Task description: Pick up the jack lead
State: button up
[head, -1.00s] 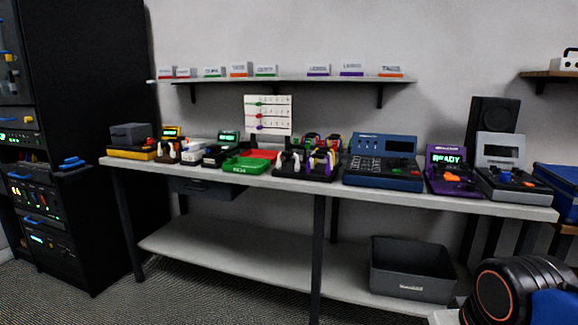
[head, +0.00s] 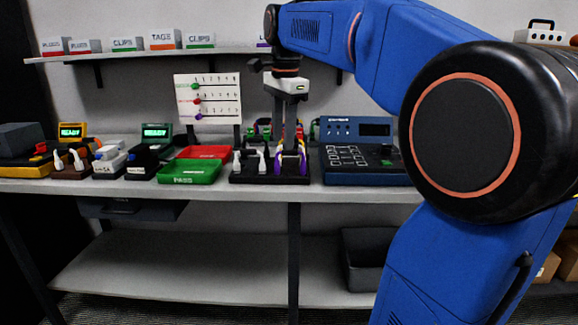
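A black cable stand (head: 262,179) stands at the middle of the bench in the head view. White looped ends (head: 250,162) show on its left side. A purple and yellow cable (head: 304,165) hangs on its right side. I cannot tell which lead is the jack lead. My gripper (head: 289,152) points down from above at the right part of this stand, its tip among the cables. It hides part of them. I cannot tell whether its fingers are open or closed, or whether it touches a lead.
A green PASS tray (head: 190,172) and a red tray (head: 204,152) lie to the left. A blue console (head: 358,177) stands close on the right. A peg board (head: 207,97) stands behind, below a shelf (head: 150,54). A grey bin (head: 366,262) is underneath.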

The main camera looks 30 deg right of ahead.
aim_at(290, 155)
jog(key=w+d+r+m+g, duration=0.1)
jog(key=w+d+r+m, duration=0.4)
jog(key=w+d+m, duration=0.15)
jog(key=f, duration=1.2)
jog(key=shift+w+a, duration=0.2)
jog(key=shift+w, duration=0.2)
jog(key=shift+s+d+f, duration=0.1)
jog(key=shift+f, duration=1.25)
jog(key=shift+d+f, duration=0.1)
jog(key=shift+f, duration=1.2)
grip_shut()
